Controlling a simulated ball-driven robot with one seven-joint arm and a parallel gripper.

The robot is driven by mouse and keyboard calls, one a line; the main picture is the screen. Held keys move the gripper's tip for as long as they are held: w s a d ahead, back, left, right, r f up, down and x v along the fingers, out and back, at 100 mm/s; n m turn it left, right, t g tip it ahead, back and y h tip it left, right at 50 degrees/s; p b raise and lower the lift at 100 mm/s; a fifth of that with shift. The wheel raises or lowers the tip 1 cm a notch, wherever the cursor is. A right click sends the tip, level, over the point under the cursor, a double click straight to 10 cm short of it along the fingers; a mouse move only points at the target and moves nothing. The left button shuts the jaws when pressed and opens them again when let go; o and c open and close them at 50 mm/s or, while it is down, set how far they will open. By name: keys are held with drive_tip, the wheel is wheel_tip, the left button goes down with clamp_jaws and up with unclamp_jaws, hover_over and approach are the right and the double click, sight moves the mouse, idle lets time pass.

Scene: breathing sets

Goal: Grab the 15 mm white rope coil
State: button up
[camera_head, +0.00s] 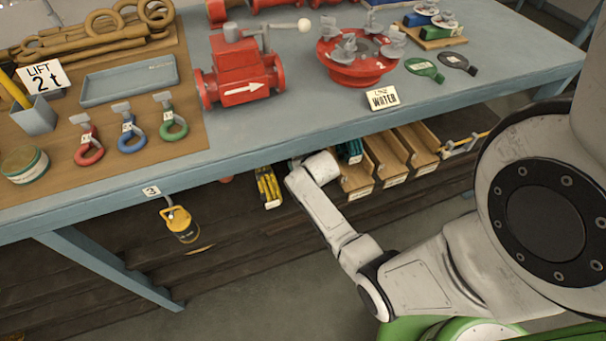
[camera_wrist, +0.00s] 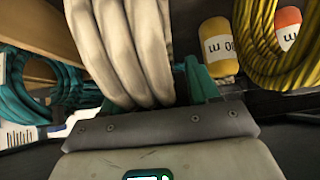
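The white rope coil (camera_wrist: 125,45) fills the upper middle of the wrist view, its thick cream-white strands hanging close in front of my gripper. My gripper (camera_wrist: 155,92) shows teal fingers on either side of the lower strands, with the rope between them. Whether the fingers press on the rope cannot be told. The lower left finger is mostly hidden by the strands. No size marking shows on this coil. In the head view my arm reaches under the table, and the gripper and white coil are hidden there.
Teal rope (camera_wrist: 40,90) hangs at left beside a printed tag (camera_wrist: 15,132). Yellow rope (camera_wrist: 268,50) and a yellow labelled cylinder (camera_wrist: 218,45) are at right. The blue-grey tabletop (camera_head: 300,120) overhangs my arm; wooden bins (camera_head: 385,160) and a hanging yellow padlock-like item (camera_head: 181,224) are below.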

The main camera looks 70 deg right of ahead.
drive_tip(key=c, duration=0.9)
drive_tip(key=shift+c, duration=0.2)
